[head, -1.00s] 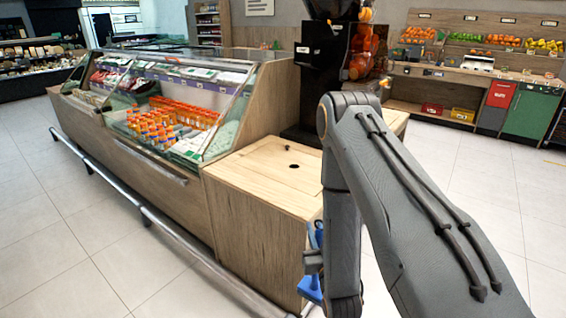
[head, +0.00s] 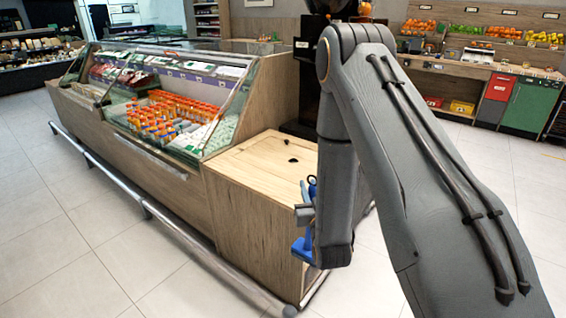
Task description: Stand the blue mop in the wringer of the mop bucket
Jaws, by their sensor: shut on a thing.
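My gripper (head: 304,214) is beside the right end of the wooden counter, partly hidden by my own arm. It is shut on a blue thing, which I take to be the blue mop (head: 301,247). A blue part shows just above the jaws and a wider blue part below them. The rest of the mop is hidden behind my arm or too small to make out. The mop bucket and its wringer do not show in this view.
The wooden counter (head: 250,165) with a refrigerated display case (head: 165,105) stands close on the left. A metal rail (head: 165,222) runs low along its front. Fruit shelves (head: 490,45) stand at the back right. The tiled floor on the left is clear.

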